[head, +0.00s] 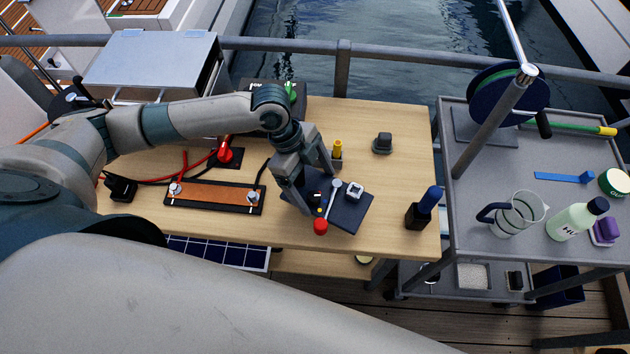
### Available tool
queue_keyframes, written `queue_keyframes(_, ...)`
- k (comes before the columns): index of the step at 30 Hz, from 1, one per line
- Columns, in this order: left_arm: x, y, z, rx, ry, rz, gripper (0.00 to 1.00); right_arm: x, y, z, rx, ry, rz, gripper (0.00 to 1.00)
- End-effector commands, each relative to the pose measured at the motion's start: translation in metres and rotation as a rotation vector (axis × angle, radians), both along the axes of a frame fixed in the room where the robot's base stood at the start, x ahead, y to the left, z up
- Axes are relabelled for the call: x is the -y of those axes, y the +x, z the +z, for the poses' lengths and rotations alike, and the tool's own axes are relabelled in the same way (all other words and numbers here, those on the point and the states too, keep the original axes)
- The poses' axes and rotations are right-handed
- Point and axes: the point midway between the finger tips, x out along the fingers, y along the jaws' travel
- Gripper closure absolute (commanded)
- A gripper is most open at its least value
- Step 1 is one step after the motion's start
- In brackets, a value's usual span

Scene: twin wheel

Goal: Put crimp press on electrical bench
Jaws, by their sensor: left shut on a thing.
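The crimp press (350,214) has a dark blue base plate, a silver lever and a red ball knob. In the head view it is over the right-centre part of the electrical bench (405,185), a light wooden table. My left gripper (309,196) comes down from above and is shut on the left part of the press, hiding some of it. The press looks at or very close to the bench top; I cannot tell whether its base fully touches. My right gripper is not in view.
A copper-coloured bar on a black base (214,195), red cables and a red clamp (227,155) lie left of the press. A yellow-topped item (337,150), a small grey block (383,143) and a dark blue bottle (424,208) stand nearby. A grey cart (480,243) stands right.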

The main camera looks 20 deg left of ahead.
Motion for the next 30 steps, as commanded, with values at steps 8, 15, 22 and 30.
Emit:
queue_keyframes(8, 0.001, 0.0, -0.021, 0.001, -0.003, 0.0, 0.75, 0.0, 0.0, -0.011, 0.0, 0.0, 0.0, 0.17)
queue_keyframes(15, 0.001, 0.0, -0.038, 0.0, -0.003, 0.0, 0.75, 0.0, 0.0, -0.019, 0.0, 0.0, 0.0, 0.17)
queue_keyframes(22, 0.001, 0.001, -0.052, 0.001, -0.003, 0.001, 0.75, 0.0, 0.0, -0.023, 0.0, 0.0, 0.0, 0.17)
queue_keyframes(30, 0.001, 0.001, -0.063, 0.002, -0.002, 0.001, 0.75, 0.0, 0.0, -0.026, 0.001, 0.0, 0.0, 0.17)
